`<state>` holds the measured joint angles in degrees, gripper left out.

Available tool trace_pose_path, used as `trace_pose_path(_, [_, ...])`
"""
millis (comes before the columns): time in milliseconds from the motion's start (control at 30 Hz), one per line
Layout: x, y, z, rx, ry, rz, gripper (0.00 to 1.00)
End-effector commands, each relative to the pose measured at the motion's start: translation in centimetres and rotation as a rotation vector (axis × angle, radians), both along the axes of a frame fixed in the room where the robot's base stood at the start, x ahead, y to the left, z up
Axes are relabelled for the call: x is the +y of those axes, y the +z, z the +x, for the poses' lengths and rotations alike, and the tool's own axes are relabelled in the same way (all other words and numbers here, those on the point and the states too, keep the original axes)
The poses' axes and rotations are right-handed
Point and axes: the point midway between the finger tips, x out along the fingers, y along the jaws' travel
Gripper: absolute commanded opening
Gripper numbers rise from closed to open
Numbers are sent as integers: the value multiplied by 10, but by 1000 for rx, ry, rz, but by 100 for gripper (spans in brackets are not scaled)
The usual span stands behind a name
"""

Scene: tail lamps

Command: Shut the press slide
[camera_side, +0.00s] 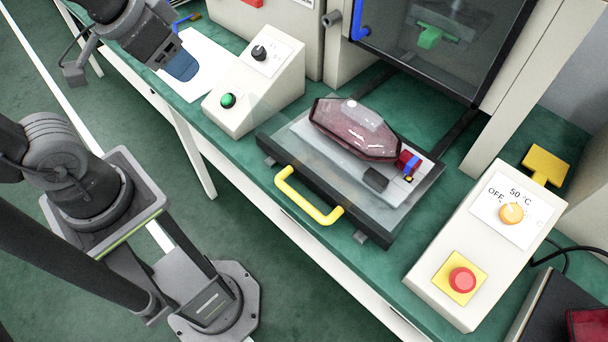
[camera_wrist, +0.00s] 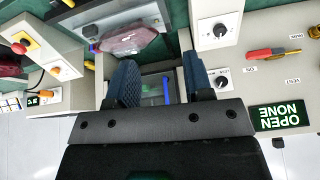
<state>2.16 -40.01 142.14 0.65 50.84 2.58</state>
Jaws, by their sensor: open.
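The press slide (camera_side: 275,150) is a dark-edged plate drawn out of the press at the front of the green bench, with a yellow handle (camera_side: 308,196) on its front edge. A dark red tail lamp (camera_side: 355,128) lies on the slide, with a small red and blue block (camera_side: 408,163) at its right end. The lamp also shows in the wrist view (camera_wrist: 128,39). My gripper (camera_side: 182,66) is at the upper left, well away from the handle, over or near a white sheet. In the wrist view my gripper (camera_wrist: 160,82) has its two blue fingers apart with nothing between them.
A control box with a green button (camera_side: 228,100) stands left of the slide. Another with an orange knob (camera_side: 511,212) and a red button (camera_side: 462,280) stands right. The press opening (camera_side: 440,45) is behind the slide. The floor before the handle looks clear.

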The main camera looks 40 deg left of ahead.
Motion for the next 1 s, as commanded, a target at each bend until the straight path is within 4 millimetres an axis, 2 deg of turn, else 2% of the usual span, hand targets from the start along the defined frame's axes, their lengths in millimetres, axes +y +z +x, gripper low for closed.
trace_pose_path(167, [-36, -21, 27, 85, -340, 126, 44])
trace_pose_path(300, [-80, -49, 45, 145, -687, 249, 44])
trace_pose_path(500, [-142, -98, 52, 203, -1129, 399, 44])
trace_pose_path(600, [-162, -117, 49, 218, -1279, 448, 44])
trace_pose_path(733, [-176, -130, 46, 226, -1381, 481, 44])
trace_pose_path(867, [-179, -139, 47, 228, -1404, 489, 44])
trace_pose_path(1000, [-177, -158, 50, 232, -1402, 488, 44])
